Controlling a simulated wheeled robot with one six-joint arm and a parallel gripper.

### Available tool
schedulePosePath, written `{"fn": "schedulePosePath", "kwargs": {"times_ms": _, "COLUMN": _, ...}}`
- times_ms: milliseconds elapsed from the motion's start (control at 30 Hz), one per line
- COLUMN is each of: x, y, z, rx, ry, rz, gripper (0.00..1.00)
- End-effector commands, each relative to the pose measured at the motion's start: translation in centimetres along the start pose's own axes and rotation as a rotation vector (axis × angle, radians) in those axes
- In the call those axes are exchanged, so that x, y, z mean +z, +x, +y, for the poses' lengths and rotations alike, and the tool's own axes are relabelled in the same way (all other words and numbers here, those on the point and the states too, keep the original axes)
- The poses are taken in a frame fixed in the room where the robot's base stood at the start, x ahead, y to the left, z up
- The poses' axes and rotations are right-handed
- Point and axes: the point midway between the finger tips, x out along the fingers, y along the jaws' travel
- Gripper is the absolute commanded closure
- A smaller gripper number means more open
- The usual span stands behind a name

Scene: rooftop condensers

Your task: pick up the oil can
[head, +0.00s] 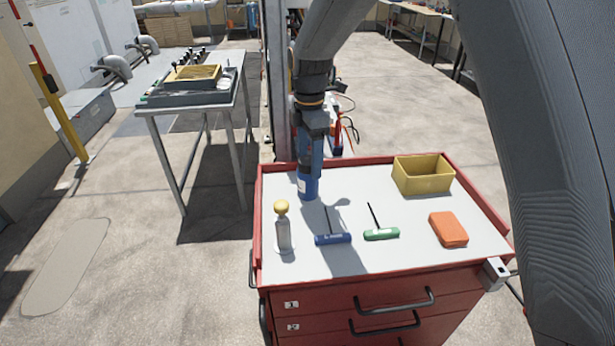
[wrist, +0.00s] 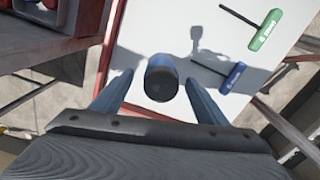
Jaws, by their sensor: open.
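A blue can with a pale label (head: 308,188), which I take to be the oil can, stands upright near the back left of the red cart's top. In the wrist view the can (wrist: 161,78) shows from above, with a round dark top and a blue side. My gripper (head: 310,168) points down over the can and hides its upper part in the head view. In the wrist view my gripper (wrist: 160,84) is open, with one finger on each side of the can and a gap showing at both sides.
On the red cart (head: 375,275) are a yellow-topped grey bottle (head: 283,230), a blue T-handle tool (head: 333,239), a green T-handle tool (head: 381,234), an orange block (head: 448,230) and a yellow bin (head: 422,176). A raised rim edges the top. A metal table (head: 190,103) stands at left.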

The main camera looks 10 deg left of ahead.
Motion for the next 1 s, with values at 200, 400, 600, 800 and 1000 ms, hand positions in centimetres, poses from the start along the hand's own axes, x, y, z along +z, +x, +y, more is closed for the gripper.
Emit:
{"fn": "schedulePosePath", "kwargs": {"times_ms": 200, "x": -0.4, "y": 2.2, "z": -0.3, "rx": -0.003, "ry": 0.002, "rz": 0.000, "gripper": 0.32}}
{"fn": "schedulePosePath", "kwargs": {"times_ms": 400, "x": -0.6, "y": 4.6, "z": -0.3, "rx": 0.000, "ry": 0.004, "rz": 0.000, "gripper": 0.32}}
{"fn": "schedulePosePath", "kwargs": {"times_ms": 600, "x": -0.5, "y": 5.4, "z": -0.2, "rx": 0.002, "ry": 0.004, "rz": 0.000, "gripper": 0.32}}
{"fn": "schedulePosePath", "kwargs": {"times_ms": 800, "x": -0.5, "y": 5.4, "z": -0.2, "rx": 0.002, "ry": 0.004, "rz": 0.000, "gripper": 0.43}}
{"fn": "schedulePosePath", "kwargs": {"times_ms": 1000, "x": -0.5, "y": 5.4, "z": -0.2, "rx": 0.002, "ry": 0.004, "rz": 0.000, "gripper": 0.76}}
